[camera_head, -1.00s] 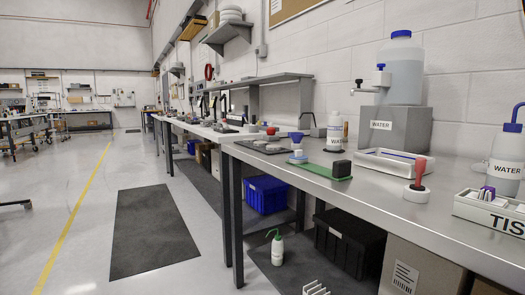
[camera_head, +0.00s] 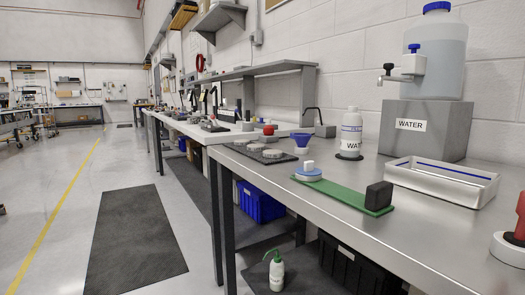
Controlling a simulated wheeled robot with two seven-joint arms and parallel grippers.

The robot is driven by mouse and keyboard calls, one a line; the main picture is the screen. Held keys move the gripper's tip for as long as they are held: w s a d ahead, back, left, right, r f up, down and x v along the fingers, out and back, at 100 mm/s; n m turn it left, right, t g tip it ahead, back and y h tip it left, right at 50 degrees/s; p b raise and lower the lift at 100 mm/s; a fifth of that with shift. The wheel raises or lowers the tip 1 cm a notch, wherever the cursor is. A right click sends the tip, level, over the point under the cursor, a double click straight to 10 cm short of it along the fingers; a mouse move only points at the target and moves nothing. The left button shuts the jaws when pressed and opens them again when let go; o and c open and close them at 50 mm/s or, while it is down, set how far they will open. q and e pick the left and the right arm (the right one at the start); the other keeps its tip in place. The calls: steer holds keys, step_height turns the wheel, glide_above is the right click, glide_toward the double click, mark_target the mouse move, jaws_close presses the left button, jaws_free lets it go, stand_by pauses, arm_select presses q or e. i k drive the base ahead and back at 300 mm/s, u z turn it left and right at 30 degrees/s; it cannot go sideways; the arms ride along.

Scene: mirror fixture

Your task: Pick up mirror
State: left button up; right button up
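I cannot tell for certain which object is the mirror. A green board (camera_head: 340,194) lies on the near steel bench, with a black block (camera_head: 379,195) upright at its right end. A round blue and white piece (camera_head: 307,174) sits at its left end with a small white block on top. A blue funnel-shaped piece (camera_head: 302,138) stands behind the board. Neither of my grippers is in view.
A metal tray (camera_head: 441,185), a white WATER bottle (camera_head: 351,133) and a water tank (camera_head: 434,58) on a grey block stand on the steel bench (camera_head: 430,240). A red-handled piece (camera_head: 508,247) is at the right edge. The floor on the left is clear around a dark mat (camera_head: 135,240).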

mark_target(267, 153)
steer(key=u, duration=1.25)
steer(key=i, duration=4.6)
steer(key=z, duration=4.15)
steer(key=i, duration=0.5)
steer(key=z, duration=0.1)
